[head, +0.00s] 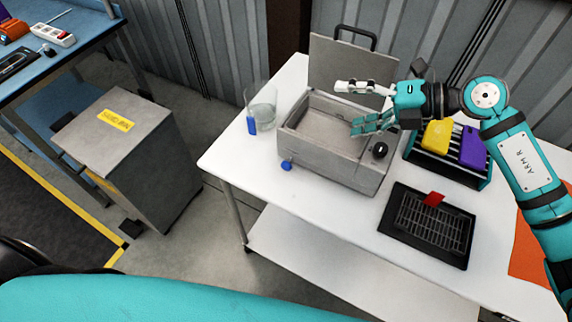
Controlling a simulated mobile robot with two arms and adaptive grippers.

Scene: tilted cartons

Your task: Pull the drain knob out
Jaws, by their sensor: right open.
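A grey box (330,165) with its lid raised stands on the white table. A small blue knob (287,165) sticks out low at the left end of its front; it looks like the drain knob. A round black knob (380,150) sits higher, at the right end of the front. My right gripper (348,107) is over the box's open top, its two fingers spread wide with nothing seen between them. It is up and to the right of the blue knob, apart from it. My left gripper is not in view.
A clear beaker (263,108) with a blue item (252,126) by it stands left of the box. A rack (450,165) with yellow and purple pieces is at right. A black grated tray (428,224) with a red piece lies in front. The table's front left is clear.

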